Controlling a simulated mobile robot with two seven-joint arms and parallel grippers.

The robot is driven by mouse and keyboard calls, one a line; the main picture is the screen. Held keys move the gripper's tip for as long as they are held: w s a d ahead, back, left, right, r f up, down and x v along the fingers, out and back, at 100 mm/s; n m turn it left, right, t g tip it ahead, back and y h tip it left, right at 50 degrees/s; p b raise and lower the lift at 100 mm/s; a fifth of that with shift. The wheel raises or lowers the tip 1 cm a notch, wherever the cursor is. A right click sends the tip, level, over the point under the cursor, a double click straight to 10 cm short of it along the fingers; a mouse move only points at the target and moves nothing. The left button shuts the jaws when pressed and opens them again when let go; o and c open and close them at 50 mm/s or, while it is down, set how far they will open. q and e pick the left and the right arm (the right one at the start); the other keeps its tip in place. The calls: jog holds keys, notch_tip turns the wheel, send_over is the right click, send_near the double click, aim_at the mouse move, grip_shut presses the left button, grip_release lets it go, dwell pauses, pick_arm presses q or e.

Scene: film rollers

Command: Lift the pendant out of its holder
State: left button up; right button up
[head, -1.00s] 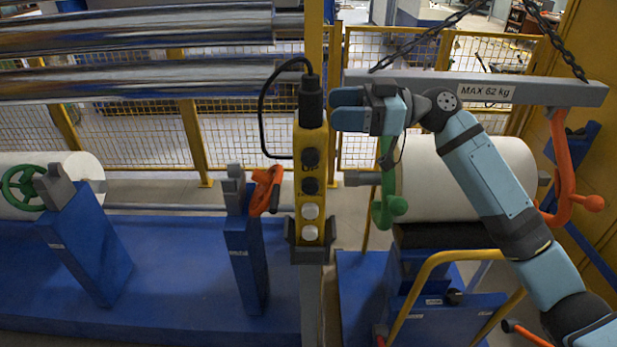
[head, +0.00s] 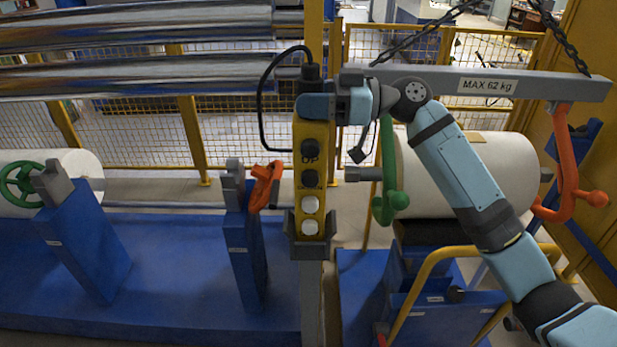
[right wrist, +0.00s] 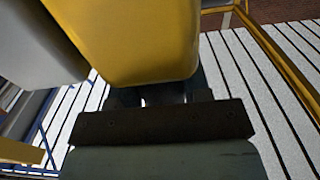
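The pendant (head: 311,157) is a tall yellow box with a column of black and white buttons. It stands upright with its lower end in the grey holder (head: 309,247) on a post. My right gripper (head: 316,106) is at the pendant's upper part, with a blue finger across its front, just below the black cable end. The far finger is hidden, so its grip is unclear. In the right wrist view the yellow pendant (right wrist: 135,40) is very close, above the dark gripper parts (right wrist: 160,95). My left gripper is out of view.
A black cable (head: 262,110) loops left of the pendant. A grey lifting beam (head: 430,80) hangs on chains at right, with a green hook (head: 388,170) and an orange hook (head: 567,160) beside a white roller (head: 420,175). An orange handle (head: 264,185) stands close left.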

aim_at(311, 80)
jog(key=shift+r, duration=0.1)
jog(key=c, duration=0.5)
jog(key=shift+r+p, duration=0.8)
jog(key=shift+r, duration=1.5)
jog(key=shift+r+p, duration=1.15)
jog(key=shift+r, duration=2.05)
jog(key=shift+s, duration=0.1)
jog(key=shift+s+a, duration=1)
jog(key=shift+s, duration=0.65)
jog(key=shift+s+a, duration=1)
jog(key=shift+s, duration=0.6)
jog(key=shift+s+a, duration=1)
jog(key=shift+s, duration=0.65)
